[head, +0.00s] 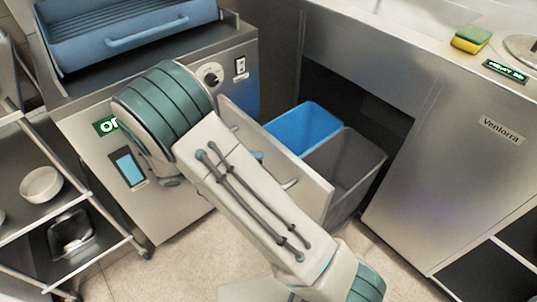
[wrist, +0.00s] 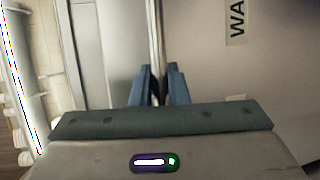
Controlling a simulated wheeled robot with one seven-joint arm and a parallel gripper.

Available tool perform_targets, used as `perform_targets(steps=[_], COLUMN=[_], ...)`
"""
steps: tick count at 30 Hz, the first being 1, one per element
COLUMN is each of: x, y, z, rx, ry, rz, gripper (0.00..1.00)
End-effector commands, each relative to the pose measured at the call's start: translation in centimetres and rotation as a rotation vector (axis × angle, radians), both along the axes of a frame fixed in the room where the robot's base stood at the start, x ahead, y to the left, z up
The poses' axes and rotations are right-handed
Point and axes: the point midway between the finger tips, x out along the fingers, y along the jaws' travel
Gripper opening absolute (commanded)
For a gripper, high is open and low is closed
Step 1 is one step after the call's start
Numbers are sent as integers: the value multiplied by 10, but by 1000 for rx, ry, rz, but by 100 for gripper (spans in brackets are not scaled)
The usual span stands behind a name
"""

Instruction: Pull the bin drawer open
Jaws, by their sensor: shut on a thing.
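The bin drawer stands pulled out from under the counter in the head view. Its cream front panel (head: 312,190) is partly covered by my arm. Behind the panel sit a blue bin (head: 305,128) and a grey bin (head: 345,160). A short end of the metal handle (head: 290,184) shows past my arm. In the wrist view my gripper (wrist: 158,72) has its two blue fingers shut on the handle bar (wrist: 154,35), which runs upright in that picture. The drawer front (wrist: 205,60) with a label reading "WA" lies beside it. My arm hides most of the grip in the head view.
A steel machine with a blue basket (head: 130,30) stands at the left. A wire-frame shelf with a white bowl (head: 41,184) is at the far left. A steel appliance (head: 455,170) stands right of the drawer. A sponge (head: 471,39) lies on the counter.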

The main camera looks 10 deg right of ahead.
Motion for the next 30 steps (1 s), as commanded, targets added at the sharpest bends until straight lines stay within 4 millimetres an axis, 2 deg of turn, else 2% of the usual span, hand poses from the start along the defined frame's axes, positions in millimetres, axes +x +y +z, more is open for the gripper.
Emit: perform_targets(steps=[6,16,17,18,26,30], x=[0,-1,-1,-1,0,-1], y=[13,16,16,16,13,19], z=[0,0,0,0,0,2], rx=[0,0,0,0,0,0], ry=[-1,-1,-1,-1,-1,-1], rz=[6,13,13,13,6,7], gripper=[0,0,23,34,36,36])
